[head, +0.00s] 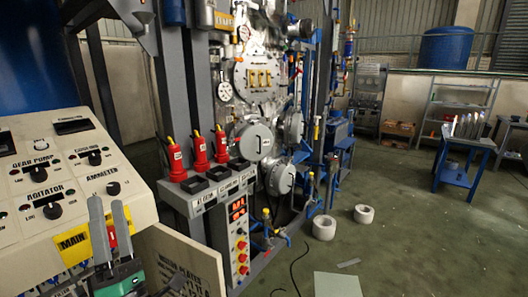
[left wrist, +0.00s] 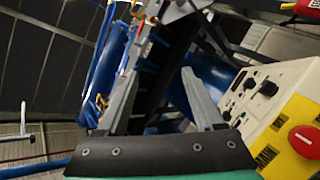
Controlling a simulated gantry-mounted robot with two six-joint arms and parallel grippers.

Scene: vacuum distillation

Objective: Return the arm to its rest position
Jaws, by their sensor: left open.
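My left gripper (head: 108,203) is at the lower left of the head view, pointing up in front of the control panel (head: 20,150). Its two grey fingers are apart with nothing held between them. The panel carries black rotary knobs labelled Gear Pump, Agitator and Ammeter, and a yellow strip marked Main (head: 72,240). A red part shows just behind the fingers, partly hidden by them. In the left wrist view the open fingers (left wrist: 162,72) frame blue and dark structure, and a red button on a yellow box (left wrist: 303,140) is at right. My right gripper is not in view.
A grey cabinet with a red display (head: 238,208) and coloured buttons stands right of the gripper. Several red cylinders (head: 199,150) stand on its ledge. A pale plate (head: 185,265) is close to the gripper's right. Open green floor (head: 410,230) lies further right.

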